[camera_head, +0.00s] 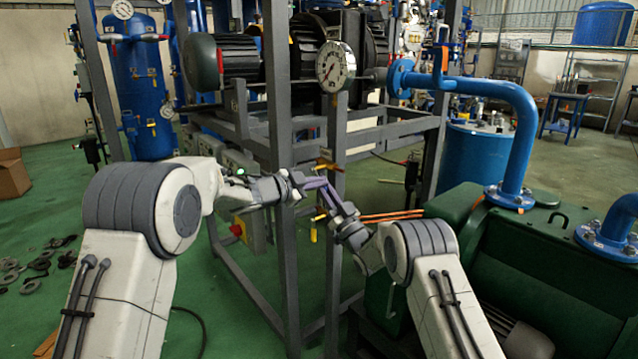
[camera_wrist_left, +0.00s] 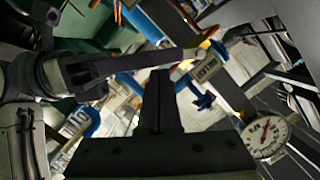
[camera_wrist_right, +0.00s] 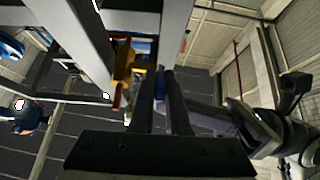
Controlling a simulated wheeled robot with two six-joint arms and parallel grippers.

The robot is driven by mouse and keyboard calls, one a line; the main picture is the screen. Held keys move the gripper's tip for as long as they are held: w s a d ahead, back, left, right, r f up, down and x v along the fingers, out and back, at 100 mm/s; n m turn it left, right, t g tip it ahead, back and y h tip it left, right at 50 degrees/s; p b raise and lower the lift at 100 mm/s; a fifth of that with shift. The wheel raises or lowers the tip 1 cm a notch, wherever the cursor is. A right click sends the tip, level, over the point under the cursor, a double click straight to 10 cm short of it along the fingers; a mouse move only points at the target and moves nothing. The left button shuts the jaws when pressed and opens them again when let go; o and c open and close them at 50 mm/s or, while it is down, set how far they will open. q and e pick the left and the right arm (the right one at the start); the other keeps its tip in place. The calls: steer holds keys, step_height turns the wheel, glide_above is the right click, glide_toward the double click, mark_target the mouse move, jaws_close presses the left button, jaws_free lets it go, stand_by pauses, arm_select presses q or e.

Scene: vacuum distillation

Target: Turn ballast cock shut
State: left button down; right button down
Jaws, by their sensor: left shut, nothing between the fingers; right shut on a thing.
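Small yellow cock handles show at the grey frame post in the head view: an upper one (camera_head: 328,167) and a lower upright one (camera_head: 314,228). Which of them is the ballast cock is hard to tell. My right gripper (camera_head: 318,187) reaches up-left between them, its jaws shut on a small part mostly hidden by the fingers. In the right wrist view, yellow-orange fittings (camera_wrist_right: 124,75) stand just left of the right fingers (camera_wrist_right: 158,85). My left gripper (camera_head: 298,184) is shut and empty, very close beside the right fingertips. It also shows in the left wrist view (camera_wrist_left: 160,75).
A round dial gauge (camera_head: 336,67) is above the grippers. Grey frame posts (camera_head: 336,150) stand close to both arms. A green pump housing (camera_head: 520,270) with a blue pipe (camera_head: 525,130) fills the right. Open green floor (camera_head: 60,215) lies left.

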steer(key=shift+d, duration=0.15)
arm_select(q)
steer(key=shift+w+a+f, duration=0.25)
steer(key=shift+f, duration=0.35)
arm_select(e)
steer(key=c, duration=0.9)
jaws_free()
arm_select(q)
steer(key=shift+f, duration=0.1)
arm_select(e)
steer(key=shift+r, duration=0.1)
steer(key=shift+s+a+r+y, duration=0.1)
steer(key=shift+a+y, duration=0.1)
steer(key=shift+y, duration=0.1)
